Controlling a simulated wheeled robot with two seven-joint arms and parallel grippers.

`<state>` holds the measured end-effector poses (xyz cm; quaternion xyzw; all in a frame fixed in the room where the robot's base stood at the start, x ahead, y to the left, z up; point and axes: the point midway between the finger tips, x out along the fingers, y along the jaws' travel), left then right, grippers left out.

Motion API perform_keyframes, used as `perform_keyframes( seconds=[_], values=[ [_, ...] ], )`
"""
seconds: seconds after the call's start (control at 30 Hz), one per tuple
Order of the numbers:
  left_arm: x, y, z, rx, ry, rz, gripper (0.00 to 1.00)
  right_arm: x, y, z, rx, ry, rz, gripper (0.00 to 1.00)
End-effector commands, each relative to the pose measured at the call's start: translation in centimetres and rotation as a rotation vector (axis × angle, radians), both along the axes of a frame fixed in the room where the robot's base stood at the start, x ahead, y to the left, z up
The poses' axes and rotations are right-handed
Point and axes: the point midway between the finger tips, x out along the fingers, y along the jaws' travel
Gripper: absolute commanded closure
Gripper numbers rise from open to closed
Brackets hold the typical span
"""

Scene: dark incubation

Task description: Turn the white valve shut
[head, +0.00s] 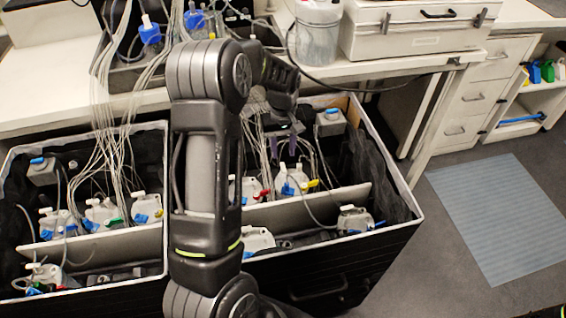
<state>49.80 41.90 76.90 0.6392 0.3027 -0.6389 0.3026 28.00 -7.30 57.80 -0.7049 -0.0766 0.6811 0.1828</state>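Several white bottles with white valve-like tops stand in the two black-lined bins, so I cannot tell which valve is the task's own. One bottle (291,181) stands in the right bin, just below my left gripper. Its white tops show, with a yellow part at its right side. My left gripper (283,147) hangs over the right bin, its two purplish fingertips pointing down and apart, with nothing seen between them. The fingertips look above the bottle; whether they touch it is unclear. My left arm hides the bin's left part. My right gripper is out of view.
The left bin (85,244) and right bin (325,247) hold more bottles, tubes and light dividers. A white counter (135,104) runs behind, with a white case (415,35) and tub (318,35). Floor with a blue-grey mat (500,215) is clear at right.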

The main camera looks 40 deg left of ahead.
Motion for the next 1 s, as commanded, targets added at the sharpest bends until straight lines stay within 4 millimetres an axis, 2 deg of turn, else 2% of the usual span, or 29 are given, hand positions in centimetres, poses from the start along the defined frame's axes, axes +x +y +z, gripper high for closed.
perform_keyframes(
  seconds=[0.3,0.43,0.77,1.0],
  values=[
    [-0.1,0.0,-4.8,-0.002,0.004,0.0,0.65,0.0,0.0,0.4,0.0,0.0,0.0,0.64],
    [-0.1,0.0,-6.2,-0.001,0.002,0.0,0.65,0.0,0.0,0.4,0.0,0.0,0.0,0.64],
    [0.0,0.0,-6.7,0.0,0.0,0.001,0.65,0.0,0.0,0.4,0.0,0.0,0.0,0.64],
    [0.0,0.0,-6.7,0.0,0.0,0.0,0.83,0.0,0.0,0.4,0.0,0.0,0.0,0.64]
  ],
)
